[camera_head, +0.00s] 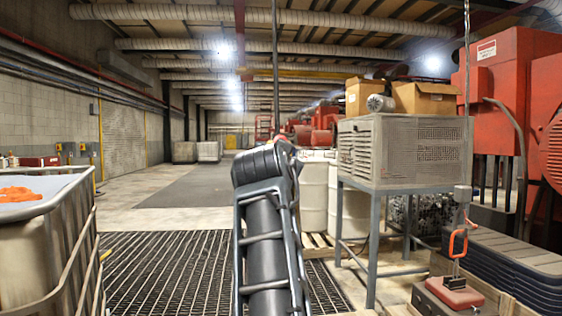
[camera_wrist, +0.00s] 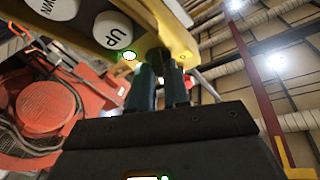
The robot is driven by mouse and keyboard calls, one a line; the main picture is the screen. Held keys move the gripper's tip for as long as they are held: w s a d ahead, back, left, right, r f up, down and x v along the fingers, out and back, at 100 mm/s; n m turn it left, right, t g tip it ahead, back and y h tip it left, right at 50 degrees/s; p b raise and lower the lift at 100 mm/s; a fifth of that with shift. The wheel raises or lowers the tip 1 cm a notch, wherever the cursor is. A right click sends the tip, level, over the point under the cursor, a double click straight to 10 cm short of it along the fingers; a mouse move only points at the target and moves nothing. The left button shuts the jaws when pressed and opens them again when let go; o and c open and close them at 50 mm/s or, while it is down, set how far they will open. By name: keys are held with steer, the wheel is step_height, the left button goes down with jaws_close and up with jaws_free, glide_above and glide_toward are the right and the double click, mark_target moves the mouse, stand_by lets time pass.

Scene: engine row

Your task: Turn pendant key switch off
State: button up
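The yellow pendant (camera_wrist: 102,44) fills the upper left of the wrist view, tilted, with white round buttons, one marked UP (camera_wrist: 113,30). A small green-lit lamp (camera_wrist: 128,55) sits near its edge. My gripper (camera_wrist: 161,72) has two dark fingers reaching up to the pendant's end face, with a narrow gap between them. The key switch is not clearly visible; a small dark part shows between the fingertips, and I cannot tell whether they press on it. In the head view my dark arm stands mid-picture and hides the gripper and the pendant.
A grey metal cabinet (camera_head: 403,150) on a stand carries cardboard boxes (camera_head: 424,98) at right. Red machinery (camera_head: 512,80) stands beyond it. A white caged tank (camera_head: 40,245) is at left. A grated floor (camera_head: 165,265) and a clear aisle (camera_head: 185,195) lie ahead.

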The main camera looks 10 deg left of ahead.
jaws_close()
steer(key=n+y+p, duration=0.1)
steer(key=n, duration=0.1)
steer(key=n+y+p, duration=0.1)
steer(key=shift+d+n, duration=0.2)
steer(key=shift+n, duration=0.2)
steer(key=n+y+p, duration=0.1)
steer(key=n, duration=0.1)
steer(key=n+y+p, duration=0.1)
steer(key=n+p, duration=0.1)
steer(key=n, duration=0.1)
steer(key=shift+w+d+r+y, duration=0.1)
steer(key=shift+r+y, duration=0.05)
steer(key=shift+y, duration=0.25)
steer(key=n+g+y+p, duration=0.1)
steer(key=n+y+p, duration=0.1)
steer(key=n, duration=0.2)
steer(key=shift+n+g+y+p, duration=0.4)
steer(key=shift+n+g+y, duration=0.25)
steer(key=shift+n, duration=0.85)
steer(key=shift+f+n, duration=0.2)
steer(key=shift+n, duration=0.1)
